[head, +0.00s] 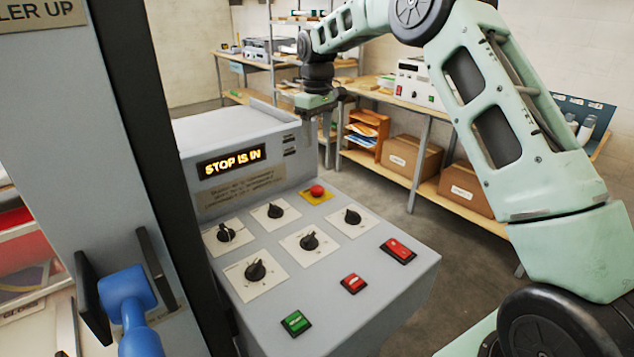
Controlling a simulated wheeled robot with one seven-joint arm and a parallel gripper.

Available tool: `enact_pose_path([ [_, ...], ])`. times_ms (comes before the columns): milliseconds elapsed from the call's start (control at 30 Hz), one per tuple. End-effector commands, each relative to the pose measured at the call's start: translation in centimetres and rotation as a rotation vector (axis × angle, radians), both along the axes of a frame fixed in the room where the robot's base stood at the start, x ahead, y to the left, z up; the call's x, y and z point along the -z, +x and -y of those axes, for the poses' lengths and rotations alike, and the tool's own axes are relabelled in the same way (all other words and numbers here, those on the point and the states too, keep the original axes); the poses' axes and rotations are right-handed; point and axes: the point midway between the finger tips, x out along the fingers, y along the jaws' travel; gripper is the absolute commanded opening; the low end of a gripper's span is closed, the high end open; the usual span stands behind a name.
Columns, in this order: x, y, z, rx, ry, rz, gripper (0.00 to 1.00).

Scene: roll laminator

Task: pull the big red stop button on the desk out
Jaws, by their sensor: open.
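The big red stop button (317,190) is a round red cap on a yellow plate. It is at the back right of the sloping grey control desk (415,268). The lit display (232,161) behind the desk reads "STOP IS IN". My gripper (318,132) hangs pointing down, above the button in the picture and apart from it. Its fingers are open and nothing shows between them. Its distance beyond the desk is hard to tell.
Several black knobs (309,241) on white plates share the desk. Red switches (398,250) and a green switch (296,322) line its front and right. A blue-handled lever (128,295) stands at the left. Shelves with boxes (410,158) are behind.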

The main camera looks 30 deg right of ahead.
Motion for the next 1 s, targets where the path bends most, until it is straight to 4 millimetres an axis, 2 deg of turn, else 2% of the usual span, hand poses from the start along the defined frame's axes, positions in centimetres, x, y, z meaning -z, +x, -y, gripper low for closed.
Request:
enact_pose_path([
  [600, 12.3, -0.1, -0.1, -0.001, 0.001, -0.004, 0.57],
  [800, 14.6, -0.1, -0.1, -0.001, 0.001, 0.0, 0.57],
  [1000, 15.3, 0.0, -0.1, -0.001, 0.001, 0.002, 0.57],
])
